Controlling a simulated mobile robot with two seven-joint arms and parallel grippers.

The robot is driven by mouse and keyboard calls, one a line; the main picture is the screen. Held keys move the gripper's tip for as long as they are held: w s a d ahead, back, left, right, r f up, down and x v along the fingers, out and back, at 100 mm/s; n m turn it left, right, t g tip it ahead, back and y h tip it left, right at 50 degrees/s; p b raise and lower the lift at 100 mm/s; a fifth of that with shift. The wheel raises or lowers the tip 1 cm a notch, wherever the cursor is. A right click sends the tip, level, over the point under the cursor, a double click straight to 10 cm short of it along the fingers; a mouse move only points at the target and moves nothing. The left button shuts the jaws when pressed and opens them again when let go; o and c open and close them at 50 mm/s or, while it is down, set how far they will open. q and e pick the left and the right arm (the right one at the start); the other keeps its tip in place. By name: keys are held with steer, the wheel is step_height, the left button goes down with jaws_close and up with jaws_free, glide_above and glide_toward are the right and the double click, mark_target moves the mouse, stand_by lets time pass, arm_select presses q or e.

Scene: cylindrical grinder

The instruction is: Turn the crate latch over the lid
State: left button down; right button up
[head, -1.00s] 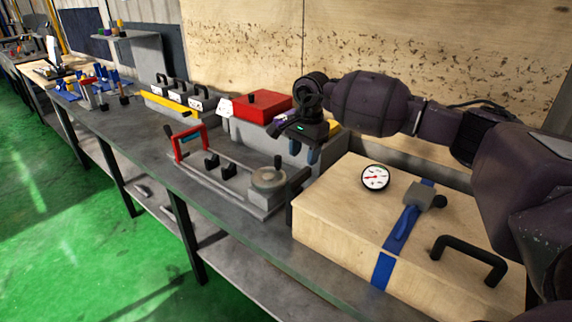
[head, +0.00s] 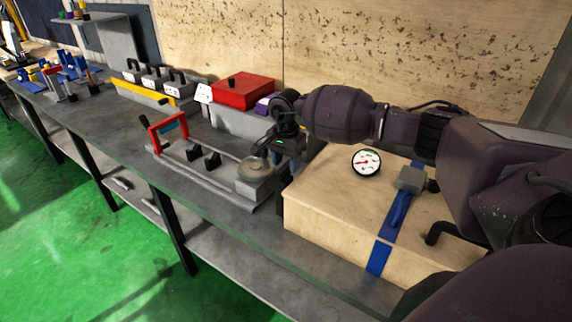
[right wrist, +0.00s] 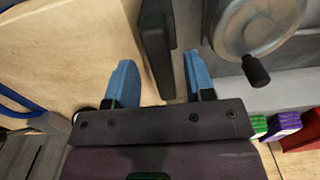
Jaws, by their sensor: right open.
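The wooden crate (head: 320,220) stands on the bench at the right in the head view, its lid (head: 325,186) closed flat. A dark bar-shaped latch (right wrist: 156,42) is beside the lid's edge in the right wrist view. My right gripper (head: 286,164) is at the crate's left end, pointing down. In the right wrist view its two blue fingers (right wrist: 159,62) are open, one on each side of the latch's line. I cannot tell whether they touch it. In the head view the arm and gripper partly hide the latch. My left gripper is not in view.
A blue strap (head: 378,258) with a grey buckle, a round gauge (head: 366,162) and a dark handle are on the crate. A red box (head: 243,92) stands behind.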

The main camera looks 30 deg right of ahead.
steer(key=shift+f, duration=0.9)
jaws_close()
